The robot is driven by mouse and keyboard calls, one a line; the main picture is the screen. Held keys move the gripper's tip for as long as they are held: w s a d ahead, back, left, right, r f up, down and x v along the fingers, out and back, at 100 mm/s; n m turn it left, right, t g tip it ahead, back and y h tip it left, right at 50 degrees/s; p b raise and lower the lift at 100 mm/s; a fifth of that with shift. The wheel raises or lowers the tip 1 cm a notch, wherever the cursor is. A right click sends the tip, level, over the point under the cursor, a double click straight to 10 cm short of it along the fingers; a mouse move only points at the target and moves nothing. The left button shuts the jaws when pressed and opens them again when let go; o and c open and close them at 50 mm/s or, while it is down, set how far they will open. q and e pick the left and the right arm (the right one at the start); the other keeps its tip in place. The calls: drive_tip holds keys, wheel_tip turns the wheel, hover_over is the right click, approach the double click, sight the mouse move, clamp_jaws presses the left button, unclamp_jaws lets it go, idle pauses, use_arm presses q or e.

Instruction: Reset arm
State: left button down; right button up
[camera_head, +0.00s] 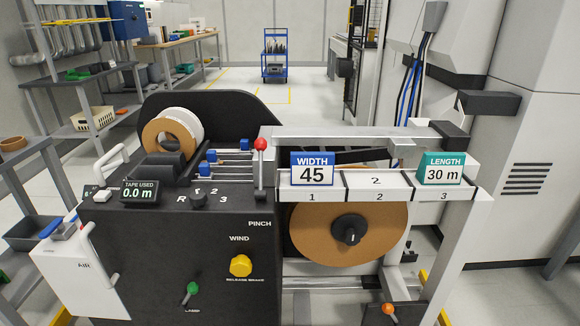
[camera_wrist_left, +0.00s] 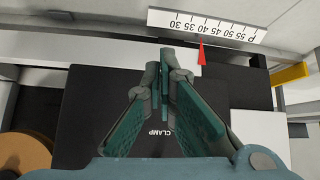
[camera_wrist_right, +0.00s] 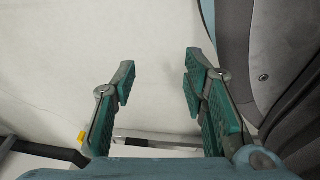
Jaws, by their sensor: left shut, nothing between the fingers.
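Neither of my grippers shows in the head view. In the left wrist view my left gripper (camera_wrist_left: 165,62) is shut and empty, with its fingertips together. It is over a black panel (camera_wrist_left: 150,142) marked CLAMP. In the right wrist view my right gripper (camera_wrist_right: 159,80) is open and empty, with a clear gap between its fingers. A pale floor or wall surface (camera_wrist_right: 60,70) lies beyond it, and nothing is within its reach that I can make out.
The edge-banding machine (camera_head: 165,250) stands directly ahead, with a red-knobbed lever (camera_head: 261,145), a WIDTH 45 card (camera_head: 312,168) and a LENGTH 30 m card (camera_head: 443,168). A brown roll (camera_head: 325,237) sits below the cards. A scale (camera_wrist_left: 210,25) with a red pointer (camera_wrist_left: 201,54) lies past my left fingertips.

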use_arm(q)
drive_tip(key=s+f+m+g, duration=0.1)
drive_tip(key=s+f+g, duration=0.25)
drive_tip(key=s, duration=0.65)
drive_tip(key=s+f+m+g, duration=0.25)
drive_tip(key=s+f, duration=0.25)
drive_tip(key=s, duration=0.5)
drive_tip(key=s+r+p, duration=0.2)
drive_tip(key=r+p, duration=0.8)
drive_tip(key=s+d+r+g+p, duration=0.1)
drive_tip(key=s+r+p, duration=0.2)
drive_tip(key=r+p, duration=0.7)
drive_tip(key=shift+s+n+p, duration=0.15)
drive_tip(key=shift+n+p, duration=0.3)
drive_tip(key=shift+p, duration=0.15)
use_arm(e)
drive_tip(key=s+r, duration=0.3)
drive_tip(key=r, duration=0.6)
drive_tip(key=s+a+r+g, duration=0.1)
drive_tip(key=s+r, duration=0.2)
drive_tip(key=r, duration=0.7)
drive_tip(key=shift+r, duration=0.2)
use_arm(q)
drive_tip(key=shift+d, duration=0.1)
use_arm(e)
drive_tip(key=shift+s+a, duration=0.1)
